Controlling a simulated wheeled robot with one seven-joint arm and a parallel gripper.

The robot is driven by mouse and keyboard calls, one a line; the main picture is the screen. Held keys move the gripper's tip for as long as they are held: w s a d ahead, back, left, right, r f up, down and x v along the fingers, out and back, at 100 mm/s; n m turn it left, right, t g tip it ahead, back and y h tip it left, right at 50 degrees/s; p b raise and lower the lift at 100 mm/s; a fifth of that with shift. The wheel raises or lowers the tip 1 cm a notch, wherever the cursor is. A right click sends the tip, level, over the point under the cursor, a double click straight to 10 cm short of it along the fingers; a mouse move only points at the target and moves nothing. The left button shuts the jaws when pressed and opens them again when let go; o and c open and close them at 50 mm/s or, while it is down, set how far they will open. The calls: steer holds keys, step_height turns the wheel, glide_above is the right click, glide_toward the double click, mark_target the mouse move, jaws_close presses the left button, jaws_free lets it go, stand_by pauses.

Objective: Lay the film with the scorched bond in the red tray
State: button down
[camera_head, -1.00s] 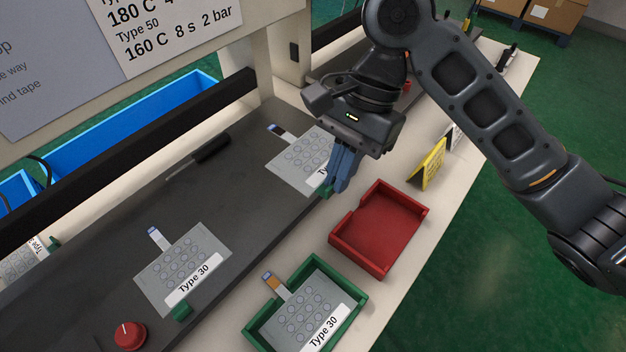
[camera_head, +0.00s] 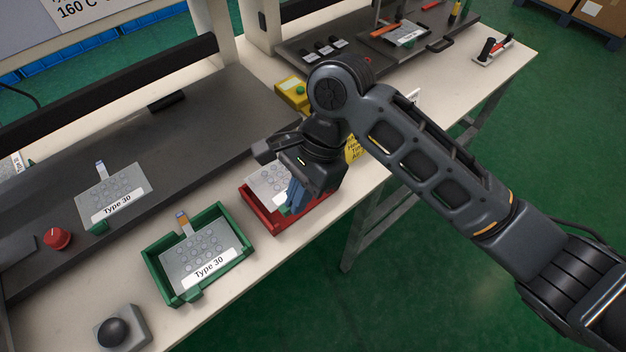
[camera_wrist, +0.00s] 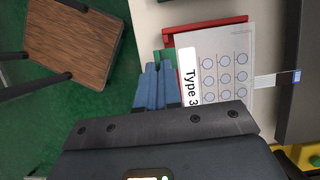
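A pale film (camera_head: 266,181) marked Type 30 is over the red tray (camera_head: 262,217), partly hidden by my gripper. In the wrist view the film (camera_wrist: 222,66) covers most of the tray, whose red wall (camera_wrist: 208,32) shows along one side. Its tail, with a blue end (camera_wrist: 295,77), sticks out past the tray. My gripper (camera_head: 294,198) is at the film's labelled edge. Its blue fingers (camera_wrist: 160,85) are close together around a green tab at that edge. I cannot tell whether the film touches the tray floor. No scorch is clear on it.
A green tray (camera_head: 153,265) holds a Type 30 film (camera_head: 201,247) with an orange-brown tail end. Another film (camera_head: 113,193) lies on the dark mat (camera_head: 190,140). A red knob (camera_head: 57,238) and black button (camera_head: 113,331) are at left.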

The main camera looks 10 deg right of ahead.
steer(key=shift+p, duration=0.35)
steer(key=shift+f+b, duration=0.3)
steer(key=shift+f, duration=2.35)
steer(key=shift+f, duration=0.35)
steer(key=c, duration=1.2)
jaws_free()
steer(key=shift+c, duration=0.2)
steer(key=v, duration=0.7)
steer(key=shift+d+r, duration=0.2)
steer(key=shift+r, duration=0.15)
